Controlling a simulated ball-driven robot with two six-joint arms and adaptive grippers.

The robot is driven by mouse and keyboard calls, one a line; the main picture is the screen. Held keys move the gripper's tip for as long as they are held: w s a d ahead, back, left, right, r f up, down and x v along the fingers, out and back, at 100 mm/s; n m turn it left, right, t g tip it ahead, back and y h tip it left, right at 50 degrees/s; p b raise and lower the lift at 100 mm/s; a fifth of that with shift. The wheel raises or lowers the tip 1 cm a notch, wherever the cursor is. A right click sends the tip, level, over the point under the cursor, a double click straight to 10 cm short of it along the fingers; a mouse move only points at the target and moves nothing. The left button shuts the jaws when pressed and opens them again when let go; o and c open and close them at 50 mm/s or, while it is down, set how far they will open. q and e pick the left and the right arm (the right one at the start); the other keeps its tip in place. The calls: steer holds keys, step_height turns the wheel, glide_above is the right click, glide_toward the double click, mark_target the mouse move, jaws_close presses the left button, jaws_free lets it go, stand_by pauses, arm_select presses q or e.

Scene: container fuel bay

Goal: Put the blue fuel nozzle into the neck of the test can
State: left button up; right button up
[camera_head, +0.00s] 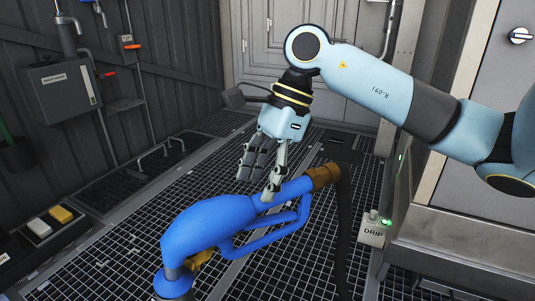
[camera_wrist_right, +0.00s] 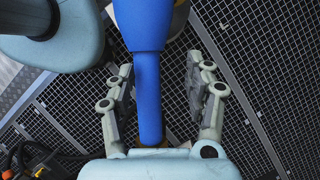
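The blue fuel nozzle (camera_head: 208,225) spans the lower middle of the head view, with a brown collar (camera_head: 322,177) at its upper right end. Its lower left end is cut off by the frame edge. My right gripper (camera_head: 260,178) is at the nozzle's grip, with one finger in front of the blue body. In the right wrist view, the nozzle's blue grip (camera_wrist_right: 149,100) runs between the two spread fingers, with a gap on the right side. The gripper is open. My left gripper and the test can are not recognisable in these views.
A dark hose (camera_head: 343,225) hangs from the collar. A box marked DRIP (camera_head: 372,233) with a green light stands at the right. A tray with white and yellow blocks (camera_head: 50,224) lies at the left. The grated floor (camera_head: 130,215) is mostly clear.

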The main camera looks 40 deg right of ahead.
steer(key=v, duration=1.1)
steer(key=shift+d+r, duration=0.15)
steer(key=shift+r, duration=0.2)
